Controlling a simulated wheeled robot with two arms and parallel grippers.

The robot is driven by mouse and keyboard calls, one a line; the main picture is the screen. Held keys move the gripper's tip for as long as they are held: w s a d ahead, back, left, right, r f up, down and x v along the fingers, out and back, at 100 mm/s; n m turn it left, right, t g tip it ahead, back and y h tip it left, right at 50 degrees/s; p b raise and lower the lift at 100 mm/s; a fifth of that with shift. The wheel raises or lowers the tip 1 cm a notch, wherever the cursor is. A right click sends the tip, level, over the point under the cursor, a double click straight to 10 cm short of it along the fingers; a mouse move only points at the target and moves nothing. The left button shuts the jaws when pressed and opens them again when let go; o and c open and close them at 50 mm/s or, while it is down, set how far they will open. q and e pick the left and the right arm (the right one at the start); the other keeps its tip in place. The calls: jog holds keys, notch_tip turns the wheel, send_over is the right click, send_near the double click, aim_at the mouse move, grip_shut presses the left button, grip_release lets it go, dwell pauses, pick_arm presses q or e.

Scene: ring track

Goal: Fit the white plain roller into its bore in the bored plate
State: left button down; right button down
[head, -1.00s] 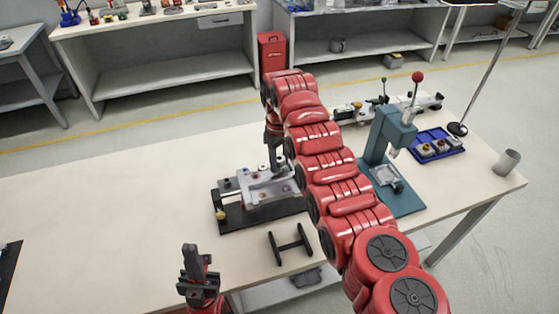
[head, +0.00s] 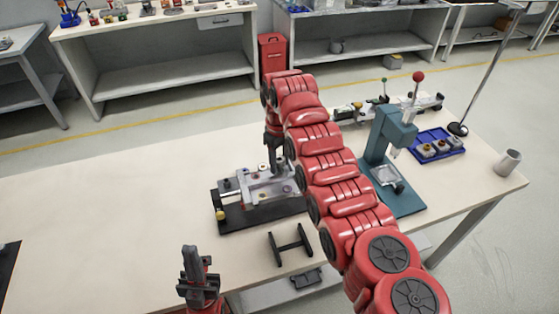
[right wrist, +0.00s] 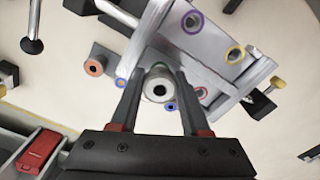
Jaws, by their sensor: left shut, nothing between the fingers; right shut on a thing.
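The bored plate (head: 268,186) is a grey metal block on a dark base on the bench, left of my right arm. In the right wrist view the plate (right wrist: 215,70) shows bores ringed in purple, yellow and red. My right gripper (head: 277,168) points down over the plate. In the right wrist view it is shut on the pale white roller (right wrist: 158,88), seen end-on with a dark centre. The roller covers the part of the plate behind it, so I cannot tell whether it touches or enters a bore. My left gripper (head: 192,262) is shut and empty near the front edge.
A black H-shaped stand (head: 290,245) lies in front of the plate. A teal press (head: 388,150), a blue tray (head: 438,146) with parts and a grey cup (head: 508,162) are to the right.

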aim_at(280, 159)
jog(key=shift+f, duration=0.5)
jog(key=shift+c, duration=1.5)
grip_release()
jog(key=shift+r, duration=0.1)
jog(key=shift+w+r+b, duration=0.15)
jog(key=shift+r+b, duration=0.2)
jog(key=shift+r, duration=0.1)
notch_tip(280, 159, up, 5)
jog(key=shift+f+b, duration=0.2)
jog(key=shift+b, duration=0.4)
jog(key=r, duration=0.1)
jog(key=r+p, duration=0.1)
jog(key=r, duration=0.1)
jog(key=shift+s+r+p, duration=0.1)
jog(key=shift+s+p, duration=0.15)
jog(key=shift+p, duration=0.1)
notch_tip(280, 159, up, 9)
jog(key=p, duration=0.8)
jog(key=shift+a, duration=0.25)
jog(key=shift+s+f, duration=0.15)
jog(key=shift+f, duration=0.15)
